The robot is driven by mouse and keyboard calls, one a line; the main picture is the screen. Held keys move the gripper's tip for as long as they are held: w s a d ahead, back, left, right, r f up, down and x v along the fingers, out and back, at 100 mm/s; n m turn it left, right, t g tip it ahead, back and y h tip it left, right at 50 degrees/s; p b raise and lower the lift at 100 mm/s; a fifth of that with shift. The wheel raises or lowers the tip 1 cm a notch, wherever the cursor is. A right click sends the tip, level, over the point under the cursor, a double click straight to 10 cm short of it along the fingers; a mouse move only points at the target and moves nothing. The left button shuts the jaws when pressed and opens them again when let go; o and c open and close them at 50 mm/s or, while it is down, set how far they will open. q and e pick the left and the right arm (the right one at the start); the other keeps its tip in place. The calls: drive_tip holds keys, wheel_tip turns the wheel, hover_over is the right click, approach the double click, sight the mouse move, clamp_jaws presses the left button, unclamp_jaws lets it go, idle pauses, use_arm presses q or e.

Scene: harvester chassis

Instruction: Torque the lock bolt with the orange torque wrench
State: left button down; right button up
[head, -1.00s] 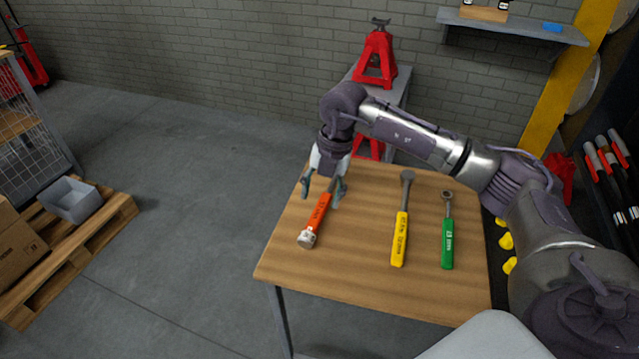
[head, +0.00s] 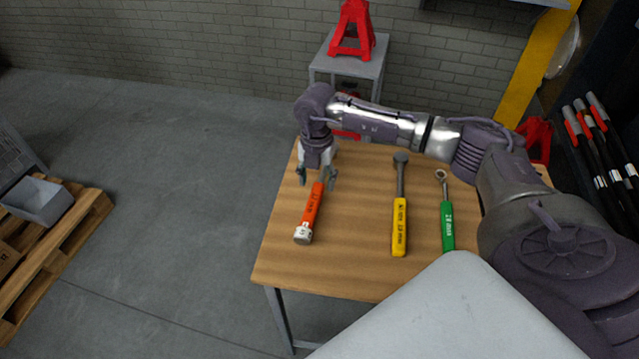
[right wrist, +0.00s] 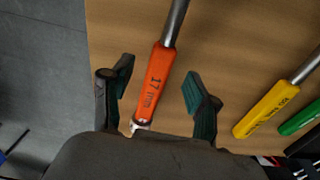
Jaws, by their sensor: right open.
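The orange torque wrench (head: 312,212) lies on the wooden table (head: 350,265), its white end cap toward the table's front. In the right wrist view its orange handle (right wrist: 157,82) reads 17 mm, with the grey shaft running up out of the picture. My right gripper (head: 317,178) is open above the wrench's far part. In the right wrist view the fingers (right wrist: 160,92) are spread on either side of the orange handle, with nothing held. The wrench's head is hidden under my gripper in the head view. The lock bolt and my left gripper are not in view.
A yellow wrench (head: 399,225) and a green wrench (head: 447,225) lie to the right on the table. A red jack stand (head: 353,32) stands on a grey bench behind. A pallet (head: 70,240) with a grey bin (head: 38,202) is at the left.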

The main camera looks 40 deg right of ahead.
sight(317, 189)
wheel_tip(317, 189, down, 4)
drive_tip(key=shift+s+r+p, duration=0.1)
drive_tip(key=shift+p, duration=0.3)
drive_tip(key=shift+f, duration=0.35)
drive_tip(key=c, duration=1.1)
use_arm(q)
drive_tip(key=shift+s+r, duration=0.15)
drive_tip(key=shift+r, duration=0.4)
use_arm(e)
clamp_jaws()
